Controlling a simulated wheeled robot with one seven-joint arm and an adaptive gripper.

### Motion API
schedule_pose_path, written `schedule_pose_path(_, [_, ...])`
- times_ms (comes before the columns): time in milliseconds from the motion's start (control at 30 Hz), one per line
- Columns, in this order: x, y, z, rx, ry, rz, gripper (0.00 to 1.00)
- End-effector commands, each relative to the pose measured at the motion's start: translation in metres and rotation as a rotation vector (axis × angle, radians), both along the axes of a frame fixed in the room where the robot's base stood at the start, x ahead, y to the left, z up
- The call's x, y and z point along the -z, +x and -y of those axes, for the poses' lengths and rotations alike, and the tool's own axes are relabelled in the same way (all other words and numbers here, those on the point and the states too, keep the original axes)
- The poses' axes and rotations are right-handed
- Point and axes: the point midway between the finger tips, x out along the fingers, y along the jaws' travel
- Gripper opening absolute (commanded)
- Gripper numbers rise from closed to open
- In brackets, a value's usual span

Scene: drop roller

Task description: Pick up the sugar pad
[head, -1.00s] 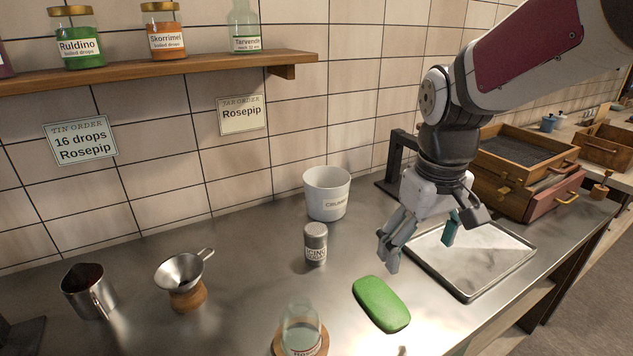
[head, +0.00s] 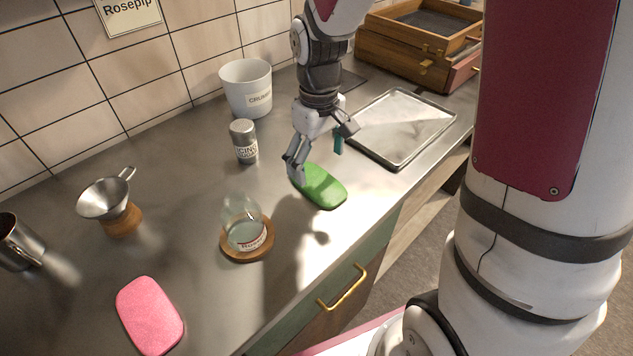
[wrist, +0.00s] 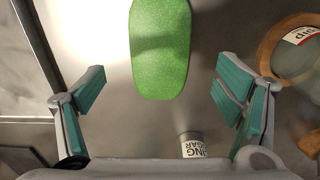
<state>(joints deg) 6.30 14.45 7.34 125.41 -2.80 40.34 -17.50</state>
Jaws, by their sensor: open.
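A green, rounded, speckled pad (head: 325,190) lies flat on the metal counter; it also shows in the wrist view (wrist: 160,45). A similar pink pad (head: 150,315) lies at the near left of the head view. I cannot tell from any label which is the sugar pad. My gripper (head: 317,158) hangs open and empty above the far side of the green pad. In the wrist view the teal-lined fingers (wrist: 158,100) stand wide apart, with the pad's near end centred just beyond them. One finger overlaps the pad's left corner in the head view; contact cannot be told.
An icing sugar shaker (head: 244,141) stands left of my gripper, with a white bucket (head: 247,90) behind. A glass jar (head: 243,228) on a wooden coaster is near the green pad. A metal tray (head: 405,127) lies right. A funnel (head: 103,198) stands left.

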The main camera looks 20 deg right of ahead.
Motion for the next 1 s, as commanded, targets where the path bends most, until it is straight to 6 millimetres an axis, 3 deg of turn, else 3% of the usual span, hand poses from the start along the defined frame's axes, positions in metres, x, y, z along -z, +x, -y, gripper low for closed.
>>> schedule_pose_path(400, [0.049, 0.002, -0.001, 0.0, 0.0, -0.002, 0.85])
schedule_pose_path(667, [0.052, 0.003, -0.001, 0.0, 0.0, 0.001, 0.85])
schedule_pose_path(700, [0.052, 0.003, -0.001, 0.0, 0.0, 0.001, 0.83])
schedule_pose_path(933, [0.052, 0.002, -0.001, 0.0, 0.0, 0.001, 0.31])
schedule_pose_path(1000, [0.051, 0.003, -0.001, 0.0, 0.0, 0.001, 0.27])
